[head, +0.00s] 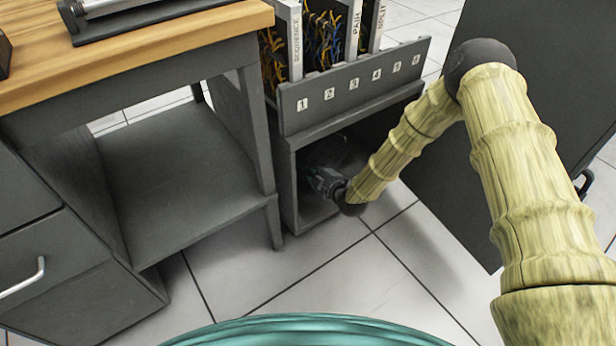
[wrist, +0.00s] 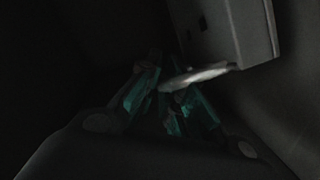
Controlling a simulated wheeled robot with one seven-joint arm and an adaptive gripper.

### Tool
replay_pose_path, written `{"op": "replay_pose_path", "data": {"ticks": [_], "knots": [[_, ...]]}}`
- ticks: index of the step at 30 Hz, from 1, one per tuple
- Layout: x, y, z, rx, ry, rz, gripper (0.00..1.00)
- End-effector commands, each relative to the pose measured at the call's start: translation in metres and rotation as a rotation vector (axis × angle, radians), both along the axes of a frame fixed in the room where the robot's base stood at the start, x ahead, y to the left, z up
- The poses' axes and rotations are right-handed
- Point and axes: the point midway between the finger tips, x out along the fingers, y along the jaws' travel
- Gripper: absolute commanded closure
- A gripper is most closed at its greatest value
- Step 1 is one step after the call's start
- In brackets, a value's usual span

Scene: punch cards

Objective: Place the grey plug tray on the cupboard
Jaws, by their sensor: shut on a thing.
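The cupboard (head: 290,180) is a low grey cabinet beside the desk, with its front open. My gripper (head: 322,178) reaches inside it, low in the shaded interior. In the dark wrist view, a grey box-like thing (wrist: 232,28), which looks like the grey plug tray, is at the upper right. A pale handle-like piece (wrist: 200,75) on its near side lies at the teal fingers of my gripper (wrist: 168,90), which are shut on it. The tray's far part is out of view, and in the head view it cannot be made out clearly.
A rack front numbered 1 to 6 (head: 352,88) stands on the cupboard with cables and labelled upright panels behind it. A dark grey door (head: 440,185) stands open at the right. A wood-topped desk (head: 150,48) is at the left. Tiled floor (head: 300,275) is clear in front.

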Motion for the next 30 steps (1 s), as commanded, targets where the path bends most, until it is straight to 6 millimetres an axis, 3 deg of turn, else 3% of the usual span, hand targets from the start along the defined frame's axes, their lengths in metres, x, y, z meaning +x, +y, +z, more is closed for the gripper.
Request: {"op": "replay_pose_path", "data": {"ticks": [7,14,18,30], "knots": [[0.001,-0.001,-0.031,0.000,-0.002,-0.003,1.00],[0.001,-0.001,-0.031,0.000,-0.002,-0.002,1.00],[0.000,-0.001,-0.032,-0.001,0.000,-0.002,0.72],[-0.003,-0.003,-0.031,-0.001,0.001,-0.002,0.70]]}}
